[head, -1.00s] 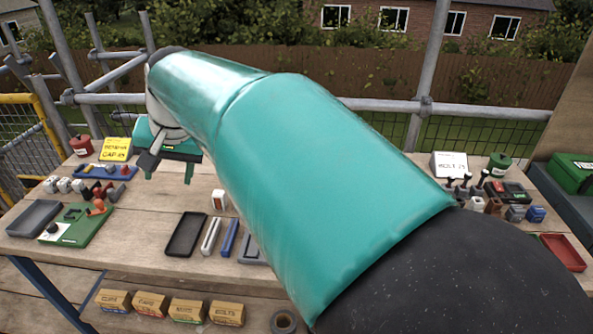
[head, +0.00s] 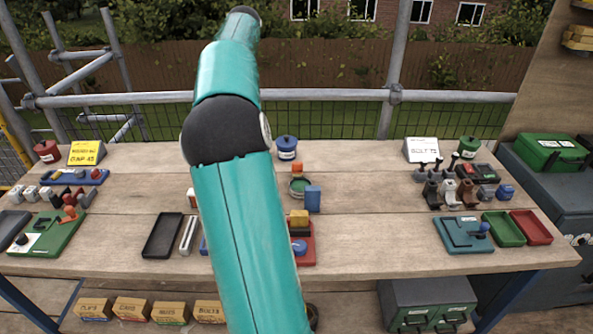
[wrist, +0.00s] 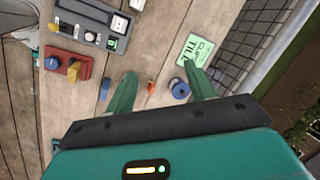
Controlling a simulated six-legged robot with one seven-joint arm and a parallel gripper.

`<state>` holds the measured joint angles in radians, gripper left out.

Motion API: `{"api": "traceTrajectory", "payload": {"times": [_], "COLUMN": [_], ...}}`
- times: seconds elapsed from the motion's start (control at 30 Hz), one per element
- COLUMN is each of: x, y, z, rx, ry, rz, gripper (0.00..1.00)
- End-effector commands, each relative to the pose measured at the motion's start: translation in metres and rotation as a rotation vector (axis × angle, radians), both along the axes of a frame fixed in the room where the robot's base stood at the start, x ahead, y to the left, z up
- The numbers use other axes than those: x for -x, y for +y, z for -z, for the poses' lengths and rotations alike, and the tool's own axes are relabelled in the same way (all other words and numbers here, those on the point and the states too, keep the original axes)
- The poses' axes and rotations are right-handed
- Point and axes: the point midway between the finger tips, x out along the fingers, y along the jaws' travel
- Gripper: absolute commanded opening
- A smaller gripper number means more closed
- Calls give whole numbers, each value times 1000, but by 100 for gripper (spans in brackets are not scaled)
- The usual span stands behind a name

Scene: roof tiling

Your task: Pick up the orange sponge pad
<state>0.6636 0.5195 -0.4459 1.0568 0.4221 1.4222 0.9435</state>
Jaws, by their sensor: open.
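In the wrist view an orange piece (wrist: 151,88) shows between the fingers of my gripper (wrist: 160,72). The gripper is open and empty, above the bench and apart from the pad.
Bench (head: 375,205) to the right is clear. A scaffold rail (head: 320,95) runs behind.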

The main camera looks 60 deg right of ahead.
Motion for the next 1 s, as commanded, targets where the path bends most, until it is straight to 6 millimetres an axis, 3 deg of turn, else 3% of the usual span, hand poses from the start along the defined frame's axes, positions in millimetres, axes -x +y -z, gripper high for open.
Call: {"api": "traceTrajectory", "payload": {"times": [0.03,0.2,0.5,0.73,0.9,1.0], "x": [4,18,47,72,86,90], "y": [-18,-65,-133,-168,-181,-183], "z": [8,30,86,140,173,184], "rx": [-7,-34,-78,-113,-135,-143], "ry": [13,46,118,184,223,236], "rz": [46,193,422,566,635,654], "gripper": [55,55,55,55,55,55]}}
